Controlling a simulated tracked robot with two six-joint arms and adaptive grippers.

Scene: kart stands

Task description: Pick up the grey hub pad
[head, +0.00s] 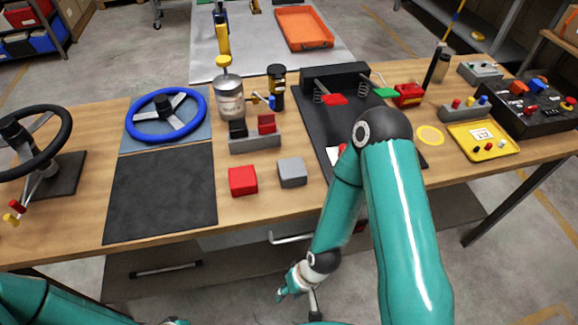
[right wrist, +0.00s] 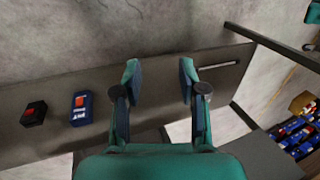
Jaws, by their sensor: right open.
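The grey hub pad (head: 292,172) is a small grey block lying on the wooden bench near its front edge, right of a similar red block (head: 243,180). My right gripper (head: 281,295) hangs low in front of the bench, below the tabletop and well apart from the pad. In the right wrist view its two fingers (right wrist: 159,75) are spread with nothing between them. The grey pad does not show in the right wrist view. Part of my left arm shows at the bottom left of the head view, but its gripper cannot be made out.
Around the pads are a dark mat (head: 163,192), a blue steering wheel (head: 166,114), a grey switch block (head: 254,142) and a black pedal board (head: 345,112). A lower shelf (right wrist: 50,140) holds a blue box (right wrist: 81,108) and a dark box (right wrist: 34,114).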

